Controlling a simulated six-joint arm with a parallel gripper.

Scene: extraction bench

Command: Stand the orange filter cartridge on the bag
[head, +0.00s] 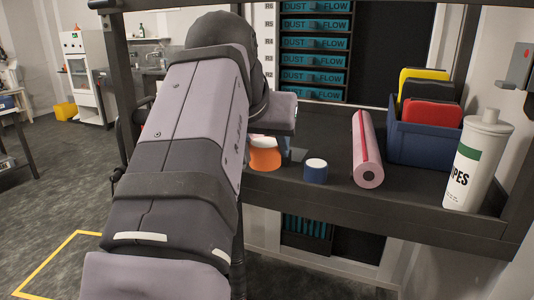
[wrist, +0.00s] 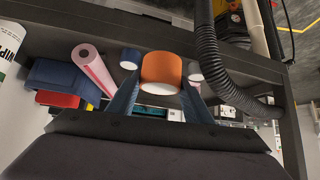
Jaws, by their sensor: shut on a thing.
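The orange filter cartridge (head: 265,159) is a short cylinder with a pale end. In the head view it shows just beyond my arm at the left of the dark bench, partly covered. In the wrist view the cartridge (wrist: 162,67) sits between the two blue fingers of my gripper (wrist: 161,82), which is shut on it. From these views I cannot tell whether its base touches anything. My arm hides most of my gripper in the head view. I cannot make out a bag for certain in either view.
A blue-and-white cylinder (head: 315,172) stands near the cartridge. A ribbed black hose (wrist: 210,65) hangs close by in the wrist view.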

